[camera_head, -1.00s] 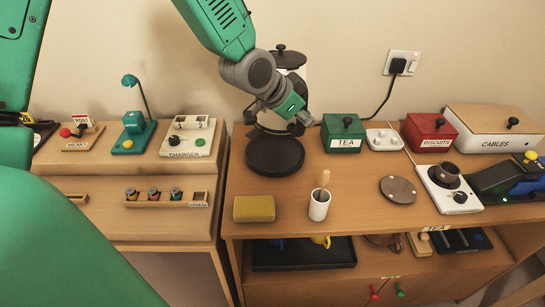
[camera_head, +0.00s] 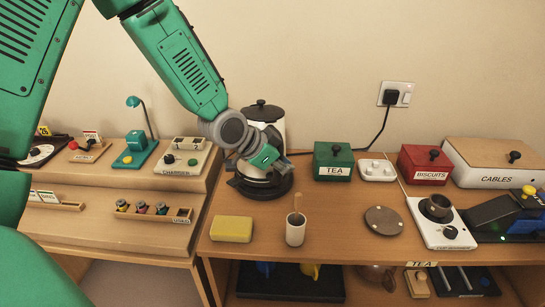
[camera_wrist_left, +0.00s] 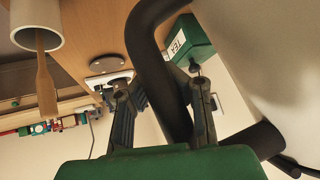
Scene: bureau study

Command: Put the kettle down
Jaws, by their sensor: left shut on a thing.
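The white kettle (camera_head: 277,128) with a black lid stands upright at the back left of the desk. My left gripper (camera_head: 272,163) is in front of it, shut on its black handle. In the left wrist view the handle (camera_wrist_left: 163,70) passes between the two fingers (camera_wrist_left: 165,110), and the kettle's white side (camera_wrist_left: 285,50) fills the right. The round black base (camera_head: 262,193) is directly under the kettle. The kettle's bottom is at or just above it; my gripper hides part of this, so I cannot tell whether they touch. My right gripper is not in view.
A green tea box (camera_head: 333,161) stands right of the kettle. A yellow sponge (camera_head: 231,229) and a white cup (camera_head: 295,232) with a wooden stick are in front. A round coaster (camera_head: 384,220) lies farther right. A stepped shelf (camera_head: 110,228) with small items is at the left.

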